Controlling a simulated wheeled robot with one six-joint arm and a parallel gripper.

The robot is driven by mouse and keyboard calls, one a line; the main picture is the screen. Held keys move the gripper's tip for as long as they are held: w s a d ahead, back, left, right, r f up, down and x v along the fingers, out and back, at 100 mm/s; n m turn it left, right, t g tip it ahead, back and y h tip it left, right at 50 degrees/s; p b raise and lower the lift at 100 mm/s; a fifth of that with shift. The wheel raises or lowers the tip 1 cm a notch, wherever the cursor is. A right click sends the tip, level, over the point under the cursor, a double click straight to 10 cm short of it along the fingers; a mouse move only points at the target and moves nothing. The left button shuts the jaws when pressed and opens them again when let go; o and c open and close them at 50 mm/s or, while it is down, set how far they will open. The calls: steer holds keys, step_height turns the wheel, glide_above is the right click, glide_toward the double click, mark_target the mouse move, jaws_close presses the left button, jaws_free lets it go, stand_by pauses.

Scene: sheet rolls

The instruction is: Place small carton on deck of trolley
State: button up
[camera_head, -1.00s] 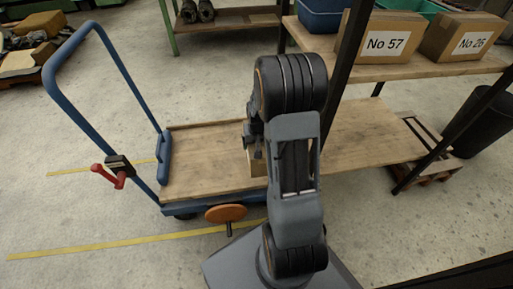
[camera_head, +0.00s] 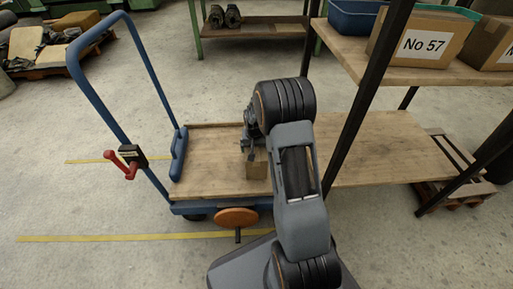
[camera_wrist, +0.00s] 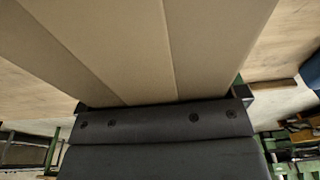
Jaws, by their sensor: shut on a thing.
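The trolley has a wooden deck (camera_head: 205,165), a blue push handle and a blue rim, and stands at centre left in the head view. My gripper (camera_head: 250,138) is over the right part of the deck, partly hidden by my arm. It is shut on the small carton (camera_head: 257,165), a little brown box just below it. In the wrist view the carton (camera_wrist: 150,45) fills the upper middle, close against the gripper. Whether the carton's underside touches the deck cannot be told.
A wooden shelf unit with a dark post (camera_head: 365,95) stands to the right, its lower board (camera_head: 375,150) beside the deck. A carton marked No 57 (camera_head: 420,40) and a blue bin (camera_head: 352,17) are on its upper board. The deck's left part is clear.

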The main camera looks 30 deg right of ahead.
steer(key=shift+w+f+b, duration=0.2)
steer(key=shift+f+b, duration=0.45)
steer(key=shift+f, duration=0.95)
steer(key=shift+f, duration=0.1)
steer(key=o, duration=1.4)
steer(key=shift+s+f, duration=0.1)
